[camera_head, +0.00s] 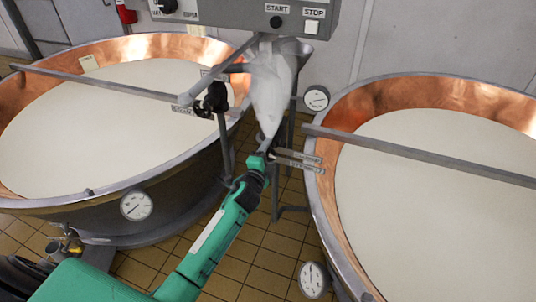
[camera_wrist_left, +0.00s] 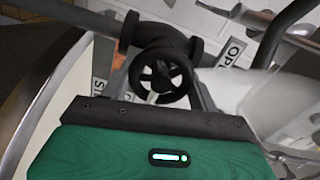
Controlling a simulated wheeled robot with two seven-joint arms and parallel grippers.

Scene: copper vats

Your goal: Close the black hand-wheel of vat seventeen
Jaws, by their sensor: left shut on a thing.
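A black hand-wheel (camera_wrist_left: 163,76) with spokes sits on a black valve body (camera_wrist_left: 165,42) in the left wrist view. My left gripper (camera_head: 268,150) is shut on this hand-wheel, with one finger on each side of its rim. In the head view, the gripper is between the two vats and mostly hides the wheel. Label plates (camera_head: 299,158) stick out to the right beside the gripper. Their lettering is only partly readable in the wrist view, and no vat number can be read. My right gripper is not in view.
A left copper vat (camera_head: 60,58) and a right copper vat (camera_head: 330,150) hold pale liquid. Another black valve (camera_head: 215,98) stands at the left vat's rim. A blurred whitish shape (camera_head: 270,88) hangs above my gripper, below the control box (camera_head: 240,14). Tiled floor (camera_head: 255,245) shows between the vats.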

